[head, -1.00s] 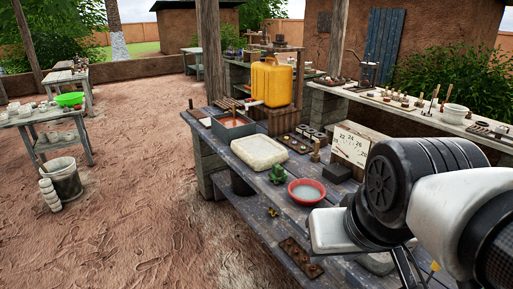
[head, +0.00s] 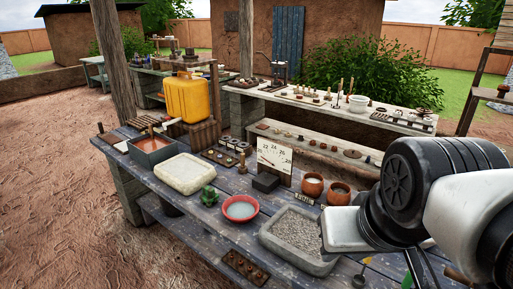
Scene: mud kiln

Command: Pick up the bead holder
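I cannot tell for sure which thing is the bead holder. A rusty brown strip with several round knobs or holes (head: 245,267) lies at the front edge of the blue-grey plank table (head: 190,217). A dark tray with small round pieces (head: 221,157) lies farther back on the same table. My arm reaches in from the right, over the table's right part. Its pale end part, my gripper (head: 345,229), is beside the grey tray of grit. Its fingers cannot be made out, and nothing is seen held.
Sandy ground (head: 50,180) is clear at left.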

